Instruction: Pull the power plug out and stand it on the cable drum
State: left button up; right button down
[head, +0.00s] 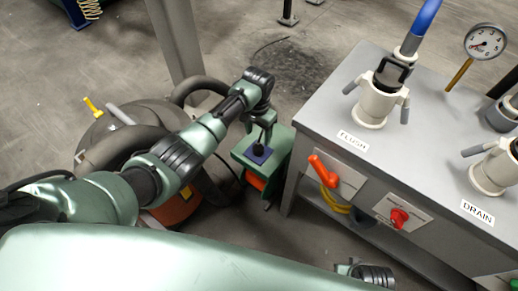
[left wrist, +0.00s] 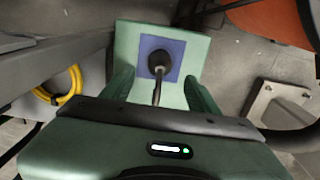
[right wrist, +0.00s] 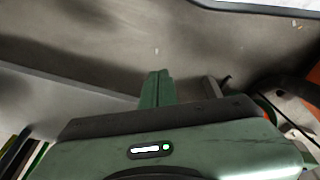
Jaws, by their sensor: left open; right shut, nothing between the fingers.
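A black plug (head: 261,150) with a rounded base stands upright on a blue square (head: 250,158) on a green-topped stand (head: 240,150), which looks like the cable drum. In the left wrist view the plug (left wrist: 159,60) sits on the blue square (left wrist: 176,48), its thin stem pointing back towards my gripper. My left gripper (head: 261,128) is open just above the plug, with its fingers (left wrist: 158,80) on either side of the stem and apart from it. My right gripper (right wrist: 156,85) is shut and empty, away from the stand. The socket cannot be made out.
A grey bench (head: 350,120) stands to the right, with white flush (head: 372,105) and drain (head: 495,170) fittings, an orange handle (head: 322,170) and a red knob (head: 399,217). A yellow hose (head: 335,202) hangs below. Dark thick hoses (head: 120,148) lie at the left.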

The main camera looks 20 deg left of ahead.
aim_at(258, 143)
pick_arm(q)
notch_tip(258, 143, down, 2)
jog(key=shift+f+b, duration=0.15)
jog(key=shift+b, duration=1)
notch_tip(258, 143, down, 2)
jog(key=shift+f+b, duration=0.1)
jog(key=shift+b, duration=1.1)
jog(key=shift+f+b, duration=0.55)
jog(key=shift+f, duration=1)
jog(key=shift+f+b, duration=0.35)
jog(key=shift+b, duration=0.05)
pick_arm(e)
notch_tip(258, 143, up, 14)
jog(key=w+t, duration=0.2)
jog(key=shift+w+a+t, duration=0.3)
jog(key=shift+s+d, duration=0.1)
jog(key=shift+s, duration=0.2)
pick_arm(q)
jog(key=shift+p, duration=0.35)
pick_arm(e)
jog(key=shift+s+d+f+g, duration=0.2)
jog(key=shift+s+g, duration=0.2)
jog(key=shift+s, duration=0.3)
jog(key=shift+s+d+f+g, duration=0.2)
jog(key=shift+s+g, duration=0.2)
jog(key=shift+s, duration=0.3)
